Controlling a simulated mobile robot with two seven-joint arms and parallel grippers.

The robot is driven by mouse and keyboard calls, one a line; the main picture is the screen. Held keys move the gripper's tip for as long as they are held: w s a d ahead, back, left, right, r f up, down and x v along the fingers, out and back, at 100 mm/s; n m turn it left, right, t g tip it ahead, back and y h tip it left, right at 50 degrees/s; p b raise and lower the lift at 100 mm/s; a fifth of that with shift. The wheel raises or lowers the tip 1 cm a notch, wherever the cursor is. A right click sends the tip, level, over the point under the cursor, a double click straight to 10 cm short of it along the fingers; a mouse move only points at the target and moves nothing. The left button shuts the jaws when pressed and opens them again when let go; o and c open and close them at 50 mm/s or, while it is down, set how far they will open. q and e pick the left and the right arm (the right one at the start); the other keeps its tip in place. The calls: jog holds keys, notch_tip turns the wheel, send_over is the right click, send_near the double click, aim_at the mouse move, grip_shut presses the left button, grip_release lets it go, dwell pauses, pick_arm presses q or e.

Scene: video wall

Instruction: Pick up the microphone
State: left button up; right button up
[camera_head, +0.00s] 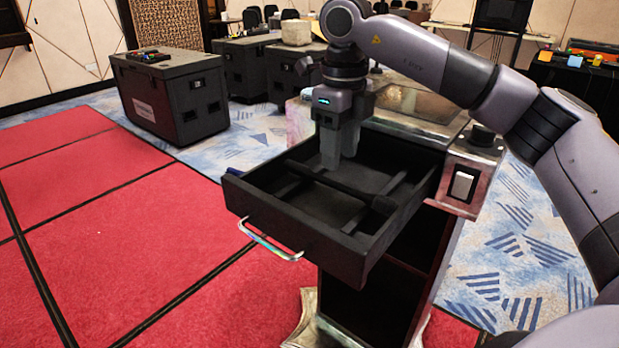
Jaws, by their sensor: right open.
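A black microphone (338,184) lies slantwise in the open dark drawer (312,238) of a cabinet; its thicker head is toward the drawer's right front. My right gripper (341,157) points down over the drawer, above the microphone's handle. Its two grey fingers are apart with nothing seen between them. I cannot tell exactly how far the fingertips are above the handle. My left gripper is not in view.
The drawer's walls and dark dividers surround the microphone. A silver handle (270,239) is on the drawer front. The cabinet's control panel (466,185) stands right of the drawer. A black case (172,97) stands behind left. Red carpet (130,225) is clear at left.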

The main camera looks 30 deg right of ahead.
aim_at(337, 185)
jog(key=f, duration=0.5)
jog(key=shift+s+f, duration=0.3)
grip_shut()
